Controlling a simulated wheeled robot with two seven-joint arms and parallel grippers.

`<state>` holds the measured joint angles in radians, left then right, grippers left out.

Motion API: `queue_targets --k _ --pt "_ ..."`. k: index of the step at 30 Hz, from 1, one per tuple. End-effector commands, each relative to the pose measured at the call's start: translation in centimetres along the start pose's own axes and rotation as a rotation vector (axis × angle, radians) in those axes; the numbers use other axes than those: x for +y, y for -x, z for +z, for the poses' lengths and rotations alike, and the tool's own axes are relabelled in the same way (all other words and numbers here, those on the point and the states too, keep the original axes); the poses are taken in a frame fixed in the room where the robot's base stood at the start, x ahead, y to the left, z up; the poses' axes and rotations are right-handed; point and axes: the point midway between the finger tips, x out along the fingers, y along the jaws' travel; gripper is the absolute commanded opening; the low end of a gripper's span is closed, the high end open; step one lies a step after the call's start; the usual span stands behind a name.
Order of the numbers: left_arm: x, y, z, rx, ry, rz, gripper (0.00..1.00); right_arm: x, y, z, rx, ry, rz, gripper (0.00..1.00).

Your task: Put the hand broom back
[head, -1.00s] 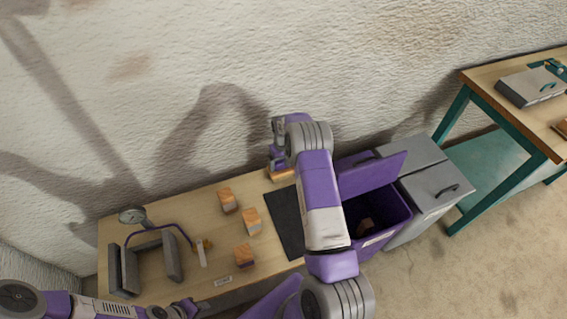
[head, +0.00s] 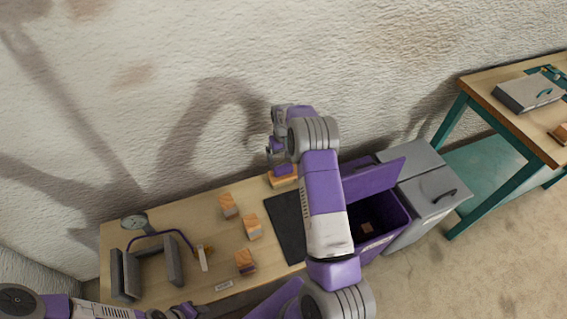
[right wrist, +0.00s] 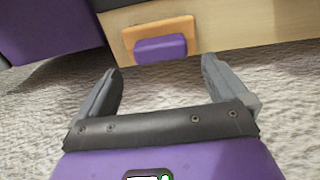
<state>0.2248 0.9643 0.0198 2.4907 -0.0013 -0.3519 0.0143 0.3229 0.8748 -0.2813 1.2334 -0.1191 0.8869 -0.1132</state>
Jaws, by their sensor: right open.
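A flat orange wooden block with a purple grip on top (head: 284,180) lies at the bench's back edge, beside the dark mat. It also shows in the right wrist view (right wrist: 160,47), in front of my fingers. It may be the hand broom; its bristles do not show. My right gripper (right wrist: 160,66) is open and empty, with the block beyond its fingertips and apart from them. In the head view it is beside the block at the wall. My left arm enters at the lower left, and its gripper (head: 185,311) is too cut off to read.
Several orange-topped blocks (head: 252,227) stand on the bench (head: 190,215). A grey fixture (head: 147,267), a lamp (head: 134,221) and a pale-handled tool (head: 203,262) are at left. The open purple bin (head: 380,240) and grey cabinet (head: 432,190) are at right. The wall is close behind.

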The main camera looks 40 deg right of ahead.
Motion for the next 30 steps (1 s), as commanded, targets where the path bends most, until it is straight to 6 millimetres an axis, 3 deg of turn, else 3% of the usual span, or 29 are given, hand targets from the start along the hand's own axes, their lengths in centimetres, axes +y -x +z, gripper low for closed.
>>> queue_targets --k 3,9,27,30 --pt "0.2 0.5 0.0 0.0 0.0 0.0 0.43 0.0 2.3 0.0 0.001 0.0 0.0 1.0" --pt "0.3 0.8 0.0 0.0 0.0 0.0 0.43 0.0 4.1 0.0 -0.001 0.0 0.0 1.0" --pt "0.3 0.8 0.0 0.0 0.0 0.0 0.43 0.0 4.3 0.0 -0.001 0.0 0.0 1.0" --pt "0.6 1.5 0.1 0.0 0.0 0.0 0.43 0.0 5.0 0.0 -0.001 0.0 0.0 1.0"
